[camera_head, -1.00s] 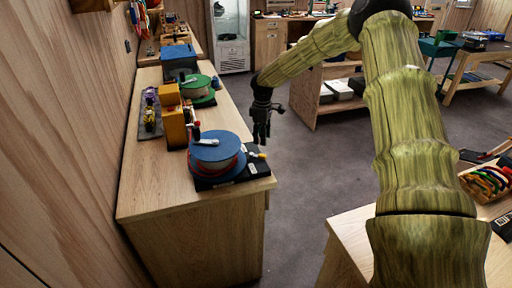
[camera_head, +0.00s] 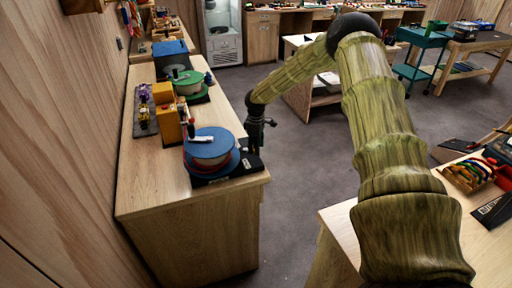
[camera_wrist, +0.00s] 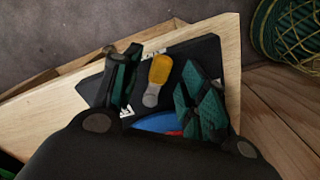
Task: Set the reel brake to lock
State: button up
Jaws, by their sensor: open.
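The near reel (camera_head: 212,160), with a blue top and a pale crank, sits on a black base (camera_head: 250,163) near the front of the left bench. In the wrist view a lever with a yellow grip and pale stem (camera_wrist: 158,75) lies over the black base (camera_wrist: 205,52). A strip of the blue reel top (camera_wrist: 155,123) shows below it. My gripper (camera_head: 252,146) is at the reel's right side. In the wrist view my gripper (camera_wrist: 163,62) is open, its green-padded fingers on either side of the lever. Contact cannot be told. In the head view my gripper hides the lever.
A green-topped reel (camera_head: 188,80) and yellow-orange blocks (camera_head: 168,120) stand farther back on the bench (camera_head: 150,190). A wall runs along the left. A table with coloured gear (camera_head: 470,175) is at the right. Open floor lies between.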

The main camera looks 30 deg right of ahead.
jog(key=shift+f, duration=0.8)
